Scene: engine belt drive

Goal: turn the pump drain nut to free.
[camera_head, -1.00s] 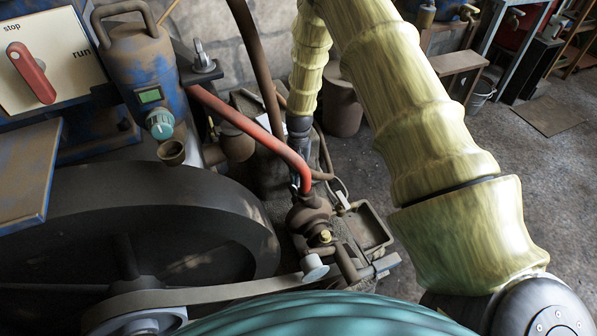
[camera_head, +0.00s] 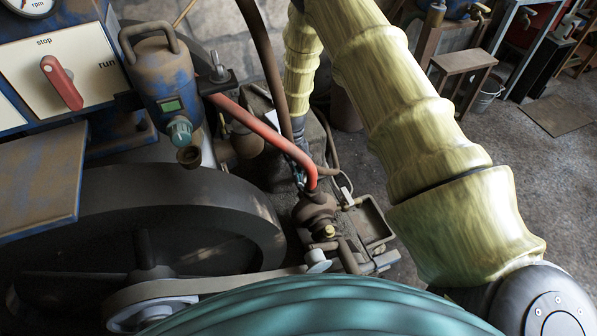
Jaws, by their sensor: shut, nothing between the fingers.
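The pump (camera_head: 314,208) is a brown, rusty body right of the big dark flywheel. A small brass-coloured nut (camera_head: 328,232) sits on its front; I cannot tell for certain that it is the drain nut. My gripper (camera_head: 299,180) points down behind the red pipe (camera_head: 262,130), just beyond the pump in the picture. It is shut and empty. The pipe hides part of it, and its fingertips are hard to make out. It appears apart from the brass nut.
The flywheel (camera_head: 190,200) and a belt (camera_head: 215,285) lie left of the pump. An open metal tray (camera_head: 390,238) is at its right. A blue canister (camera_head: 165,85) and a stop/run panel (camera_head: 75,62) stand upper left.

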